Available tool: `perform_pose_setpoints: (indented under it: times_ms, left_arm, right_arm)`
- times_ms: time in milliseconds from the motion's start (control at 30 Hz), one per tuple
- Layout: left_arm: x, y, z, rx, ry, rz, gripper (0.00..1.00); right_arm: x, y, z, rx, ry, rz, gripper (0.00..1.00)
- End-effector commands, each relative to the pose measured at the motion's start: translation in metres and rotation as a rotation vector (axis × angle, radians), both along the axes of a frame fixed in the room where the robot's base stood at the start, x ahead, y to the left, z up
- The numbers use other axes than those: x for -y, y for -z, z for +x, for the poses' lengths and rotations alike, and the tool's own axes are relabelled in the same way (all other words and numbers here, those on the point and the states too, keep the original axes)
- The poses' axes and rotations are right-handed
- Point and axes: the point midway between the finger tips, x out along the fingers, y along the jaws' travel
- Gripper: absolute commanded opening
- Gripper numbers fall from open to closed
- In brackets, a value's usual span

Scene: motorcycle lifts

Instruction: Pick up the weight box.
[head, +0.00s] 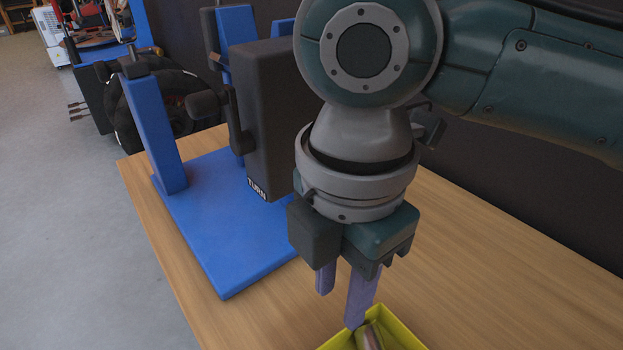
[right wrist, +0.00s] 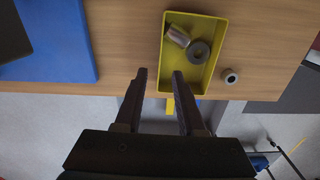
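The weight box is a yellow open box. It shows at the bottom edge of the head view (head: 403,332), mostly cut off, and whole in the right wrist view (right wrist: 208,28). A metal cylinder (right wrist: 179,37) and a dark ring (right wrist: 198,52) lie in it. My right gripper (head: 340,308) points down over the box's near end, open and empty. In the right wrist view its fingertips (right wrist: 159,74) are apart, with one box wall seen between them. I cannot tell the height of the fingers above the rim. My left gripper is not in view.
The box stands on a wooden table (head: 480,290), near an edge. A blue stand (head: 225,235) with a dark block labelled TURN (head: 275,120) stands to the left. A small grey ring (right wrist: 230,76) lies beside the box. Grey floor (head: 60,200) is clear at left.

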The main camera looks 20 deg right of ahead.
Motion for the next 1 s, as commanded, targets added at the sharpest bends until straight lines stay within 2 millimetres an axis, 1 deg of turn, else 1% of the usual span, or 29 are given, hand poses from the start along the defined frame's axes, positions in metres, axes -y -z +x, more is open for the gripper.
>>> perform_pose_setpoints:
  times_ms: [33,167,300,467,633,767,967,1000]
  left_arm:
    - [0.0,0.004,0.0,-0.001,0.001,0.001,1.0]
    - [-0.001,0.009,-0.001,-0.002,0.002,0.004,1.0]
    - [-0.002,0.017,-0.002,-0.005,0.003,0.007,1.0]
    - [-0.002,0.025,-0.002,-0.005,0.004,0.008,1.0]
    - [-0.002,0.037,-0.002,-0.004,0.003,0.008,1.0]
    - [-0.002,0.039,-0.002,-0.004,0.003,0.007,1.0]
    - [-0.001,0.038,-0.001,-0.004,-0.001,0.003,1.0]
    - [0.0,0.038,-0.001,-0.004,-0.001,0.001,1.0]
  right_arm:
    - [0.001,0.006,0.0,-0.002,-0.002,-0.003,0.39]
    - [0.001,0.021,0.0,-0.004,-0.003,-0.002,0.39]
    - [0.001,0.043,0.0,-0.004,-0.001,-0.003,0.39]
    - [0.001,0.062,0.002,-0.002,-0.001,-0.003,0.39]
    - [0.002,0.09,0.003,-0.003,-0.002,-0.002,0.39]
    - [0.002,0.099,0.003,-0.001,-0.002,-0.003,0.39]
    - [0.002,0.098,0.003,0.0,-0.002,-0.001,0.39]
    - [0.002,0.098,0.003,0.0,-0.002,-0.001,0.36]
